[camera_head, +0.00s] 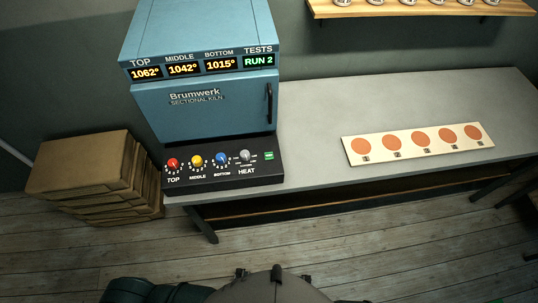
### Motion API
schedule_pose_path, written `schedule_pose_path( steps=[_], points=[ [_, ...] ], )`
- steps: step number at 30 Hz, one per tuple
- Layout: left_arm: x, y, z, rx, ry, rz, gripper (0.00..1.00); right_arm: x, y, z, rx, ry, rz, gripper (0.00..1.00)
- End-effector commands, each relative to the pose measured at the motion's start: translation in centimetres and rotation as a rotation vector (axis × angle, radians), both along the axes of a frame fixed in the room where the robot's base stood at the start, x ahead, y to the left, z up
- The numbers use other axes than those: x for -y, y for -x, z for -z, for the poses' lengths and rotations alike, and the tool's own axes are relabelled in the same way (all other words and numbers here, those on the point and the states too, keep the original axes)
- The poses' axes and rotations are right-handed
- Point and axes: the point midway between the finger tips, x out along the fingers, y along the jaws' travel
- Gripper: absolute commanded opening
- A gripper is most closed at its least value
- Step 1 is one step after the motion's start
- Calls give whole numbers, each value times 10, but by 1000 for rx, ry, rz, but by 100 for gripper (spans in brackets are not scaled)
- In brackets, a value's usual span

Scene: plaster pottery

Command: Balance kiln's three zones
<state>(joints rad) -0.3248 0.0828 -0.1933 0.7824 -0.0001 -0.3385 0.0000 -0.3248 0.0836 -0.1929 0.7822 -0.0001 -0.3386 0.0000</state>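A blue Brumwerk sectional kiln (200,105) stands at the left end of the grey table, its door shut. Its displays read TOP 1062° (145,73), MIDDLE 1042° (184,69) and BOTTOM 1015° (220,65). The TESTS display (258,61) reads RUN 2. On the black panel below (225,180) are a red TOP knob (173,164), a yellow MIDDLE knob (197,161), a blue BOTTOM knob (222,158) and a grey HEAT knob (246,155). A small green button (269,155) is at the panel's right. Neither of my grippers shows.
A pale board (372,159) with several numbered orange discs lies on the grey table (330,110). The table between kiln and board is clear. Stacked brown boxes (80,165) stand left of the table. A wooden shelf (420,9) holds several small pots at the top right.

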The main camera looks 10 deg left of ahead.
Motion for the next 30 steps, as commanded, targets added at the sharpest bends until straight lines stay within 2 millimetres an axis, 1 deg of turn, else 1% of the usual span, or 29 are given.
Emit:
schedule_pose_path(
  steps=[1, 2, 3, 30],
  points=[
    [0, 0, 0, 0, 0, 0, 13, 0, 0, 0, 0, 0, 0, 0],
    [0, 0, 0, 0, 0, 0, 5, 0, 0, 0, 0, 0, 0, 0],
    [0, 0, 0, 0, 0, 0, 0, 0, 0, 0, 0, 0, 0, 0],
    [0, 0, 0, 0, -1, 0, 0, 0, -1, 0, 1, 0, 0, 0]
  ],
)
